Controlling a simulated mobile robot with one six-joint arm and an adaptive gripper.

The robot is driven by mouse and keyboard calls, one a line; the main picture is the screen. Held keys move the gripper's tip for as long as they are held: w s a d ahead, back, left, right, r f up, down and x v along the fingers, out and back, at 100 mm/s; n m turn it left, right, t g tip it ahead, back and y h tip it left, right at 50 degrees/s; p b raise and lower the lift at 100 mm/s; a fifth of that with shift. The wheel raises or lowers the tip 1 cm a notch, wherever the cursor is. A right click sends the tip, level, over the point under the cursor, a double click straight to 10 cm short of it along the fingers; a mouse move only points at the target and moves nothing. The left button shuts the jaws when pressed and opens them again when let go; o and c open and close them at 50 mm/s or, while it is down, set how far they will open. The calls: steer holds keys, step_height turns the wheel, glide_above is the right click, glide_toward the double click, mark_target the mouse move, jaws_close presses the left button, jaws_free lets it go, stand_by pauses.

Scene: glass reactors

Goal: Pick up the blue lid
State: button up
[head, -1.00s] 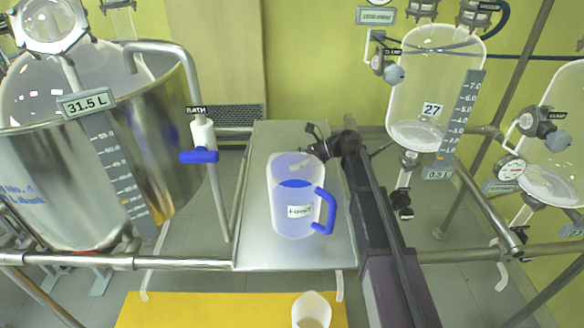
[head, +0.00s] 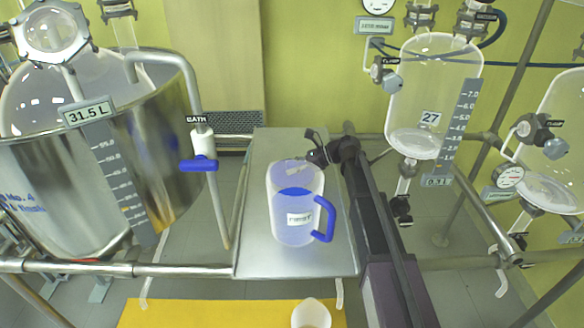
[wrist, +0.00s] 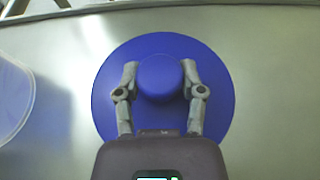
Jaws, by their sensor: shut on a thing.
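The blue lid (wrist: 160,112) is a flat round disc with a raised round knob in the wrist view. My gripper (wrist: 160,78) has one finger on each side of the knob and is shut on it. The lid lies over the grey metal table top; I cannot tell whether it touches the surface.
The clear jug (head: 292,235) with a blue handle and label stands on the metal table (head: 255,258), close to my gripper. A large steel bath (head: 150,150) is at left, glass vessels (head: 432,85) at right. A white cup (head: 311,314) is at the front, by a yellow surface (head: 200,315).

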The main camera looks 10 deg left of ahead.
steer(key=shift+r+p, duration=4.45)
steer(key=shift+r, duration=0.25)
